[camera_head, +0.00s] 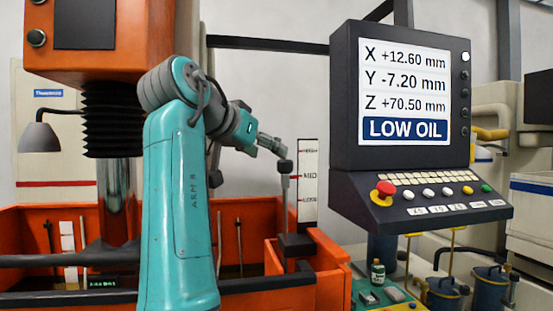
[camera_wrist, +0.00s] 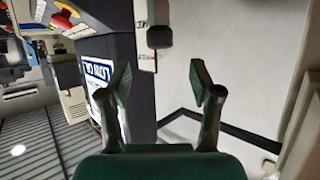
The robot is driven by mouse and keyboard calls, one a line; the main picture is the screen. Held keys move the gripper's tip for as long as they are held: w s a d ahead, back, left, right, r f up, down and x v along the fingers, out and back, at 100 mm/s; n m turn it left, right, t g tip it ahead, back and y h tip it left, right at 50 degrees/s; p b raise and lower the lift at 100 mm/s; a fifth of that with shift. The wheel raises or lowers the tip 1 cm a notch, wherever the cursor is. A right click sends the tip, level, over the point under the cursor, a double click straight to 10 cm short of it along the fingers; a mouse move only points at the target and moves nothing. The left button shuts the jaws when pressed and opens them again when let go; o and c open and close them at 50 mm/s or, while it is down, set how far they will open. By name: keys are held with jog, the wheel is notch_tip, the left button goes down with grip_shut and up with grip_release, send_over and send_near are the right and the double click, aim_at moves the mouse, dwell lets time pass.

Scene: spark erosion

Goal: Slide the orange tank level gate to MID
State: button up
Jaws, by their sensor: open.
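The level scale (camera_head: 308,185) is a white upright strip with red marks, reading MID in the middle and apparently HIGH above and LOW below. Beside it on the left stands a grey rod with a dark knob (camera_head: 285,166) on top, rising from a dark block in the orange tank (camera_head: 335,280). The knob appears just above the MID mark's height in this view. My gripper (camera_head: 278,149) is close above and left of the knob. In the wrist view my gripper (camera_wrist: 160,80) is open and empty, with a dark knob (camera_wrist: 159,37) beyond the fingertips, beside a white strip.
A control console (camera_head: 400,100) showing LOW OIL stands right of the scale, with a red emergency button (camera_head: 382,193) on its panel. An orange machine head (camera_head: 100,40) with black bellows hangs at left. A small bottle (camera_head: 377,272) stands on the green ledge below the console.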

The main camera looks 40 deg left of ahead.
jog(key=shift+v, duration=1.55)
